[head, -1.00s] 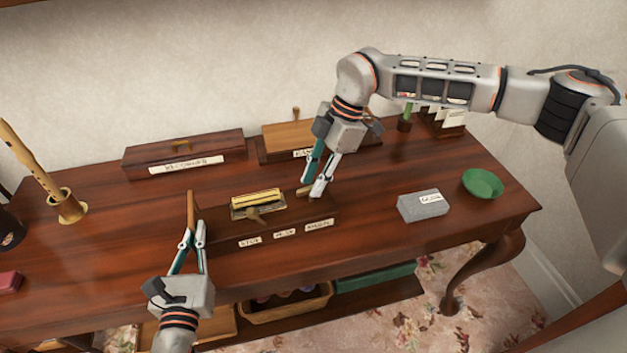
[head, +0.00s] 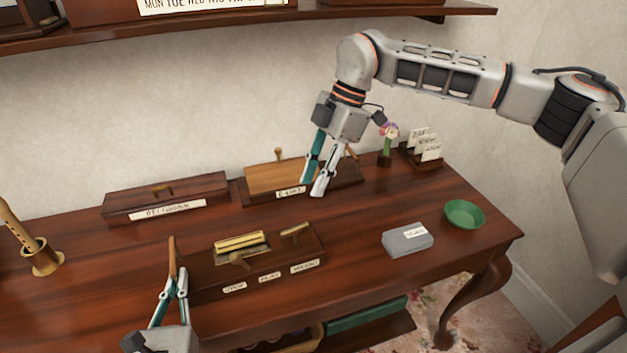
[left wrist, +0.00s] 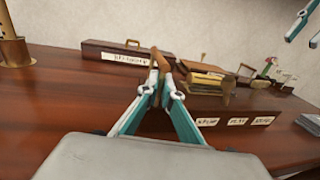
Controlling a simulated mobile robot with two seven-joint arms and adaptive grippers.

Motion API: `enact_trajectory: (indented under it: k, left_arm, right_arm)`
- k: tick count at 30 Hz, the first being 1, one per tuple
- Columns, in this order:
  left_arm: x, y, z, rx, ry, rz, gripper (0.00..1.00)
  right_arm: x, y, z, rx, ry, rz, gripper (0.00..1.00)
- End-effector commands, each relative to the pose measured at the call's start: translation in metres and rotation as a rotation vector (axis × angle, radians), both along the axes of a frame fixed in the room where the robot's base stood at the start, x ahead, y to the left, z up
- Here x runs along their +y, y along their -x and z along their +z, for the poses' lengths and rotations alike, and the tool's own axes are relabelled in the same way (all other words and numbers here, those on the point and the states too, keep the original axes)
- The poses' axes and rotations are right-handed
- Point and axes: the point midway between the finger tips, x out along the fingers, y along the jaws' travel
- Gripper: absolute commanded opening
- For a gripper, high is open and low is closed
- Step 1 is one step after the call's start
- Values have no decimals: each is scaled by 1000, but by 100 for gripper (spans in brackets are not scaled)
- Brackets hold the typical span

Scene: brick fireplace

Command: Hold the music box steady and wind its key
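The music box (head: 215,277) is a dark wooden box on the table, with a brass cylinder (head: 240,243) on top and several small labels on its front. My left gripper (head: 174,271) is closed around an upright wooden handle (head: 172,250) at the box's left end; the left wrist view shows this handle (left wrist: 159,60) between the fingertips. My right gripper (head: 312,188) is raised above and behind the key, fingers apart and empty, in front of another box.
Behind stand a long dark box (head: 165,195) and a lighter-lidded box (head: 278,180). A grey block (head: 405,243) and a green bowl (head: 465,214) are at right. A card holder (head: 425,155) and a flower holder (head: 386,150) stand behind. A shelf (head: 400,13) runs above.

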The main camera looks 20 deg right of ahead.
Motion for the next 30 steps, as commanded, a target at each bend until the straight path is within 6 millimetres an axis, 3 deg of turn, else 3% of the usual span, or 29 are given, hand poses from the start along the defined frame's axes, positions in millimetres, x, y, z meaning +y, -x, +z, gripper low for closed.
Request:
enact_trajectory:
  k: [3,6,19,30]
  left_arm:
    - [0,0,0,-1,0,-1,0]
    - [0,0,0,-1,0,-1,24]
    - [1,5,-1,1,2,0,24]
    - [9,54,-1,4,3,2,24]
  right_arm:
    - [0,0,0,0,0,0,25]
    - [0,0,0,0,0,-1,25]
    - [0,0,-1,0,0,-1,25]
    - [0,0,-1,0,0,0,25]
